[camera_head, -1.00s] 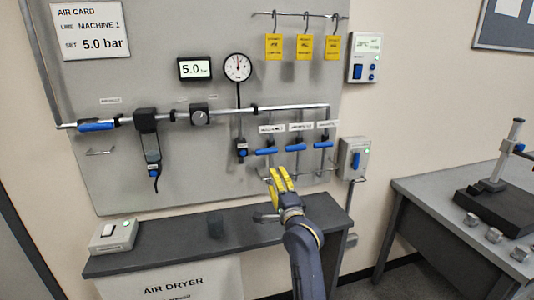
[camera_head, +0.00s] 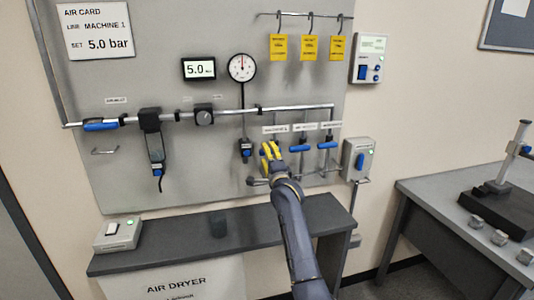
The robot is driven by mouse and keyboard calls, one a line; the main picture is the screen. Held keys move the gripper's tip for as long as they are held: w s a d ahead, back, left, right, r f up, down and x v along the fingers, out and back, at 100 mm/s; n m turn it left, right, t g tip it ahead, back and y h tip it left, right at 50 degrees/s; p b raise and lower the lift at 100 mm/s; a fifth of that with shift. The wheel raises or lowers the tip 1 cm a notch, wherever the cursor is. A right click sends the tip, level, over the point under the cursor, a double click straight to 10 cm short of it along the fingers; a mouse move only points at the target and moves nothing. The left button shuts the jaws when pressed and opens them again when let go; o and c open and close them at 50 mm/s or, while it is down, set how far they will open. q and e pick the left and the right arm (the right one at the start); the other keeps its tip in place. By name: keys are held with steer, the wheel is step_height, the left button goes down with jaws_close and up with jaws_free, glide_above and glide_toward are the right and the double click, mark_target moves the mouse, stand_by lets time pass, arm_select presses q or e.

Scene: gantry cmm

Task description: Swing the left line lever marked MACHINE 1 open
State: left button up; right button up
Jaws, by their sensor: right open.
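The left line lever (camera_head: 268,150) is under a white label (camera_head: 275,129) at the left of three blue-handled line levers. Its handle is mostly hidden behind my right gripper, and only a little blue shows. My right gripper (camera_head: 270,151) is open, with its yellow fingers up at this lever. I cannot tell whether they touch it. The middle lever (camera_head: 299,148) and the right lever (camera_head: 327,145) have handles lying crosswise to their drop pipes. My left gripper is not in view.
A grey switch box (camera_head: 359,159) is on the wall to the right. A dark shelf (camera_head: 180,248) juts out below the panel, and my right arm passes over it.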

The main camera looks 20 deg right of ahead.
steer(key=shift+w+r, duration=0.1)
steer(key=shift+w, duration=0.5)
jaws_close()
stand_by(0.3)
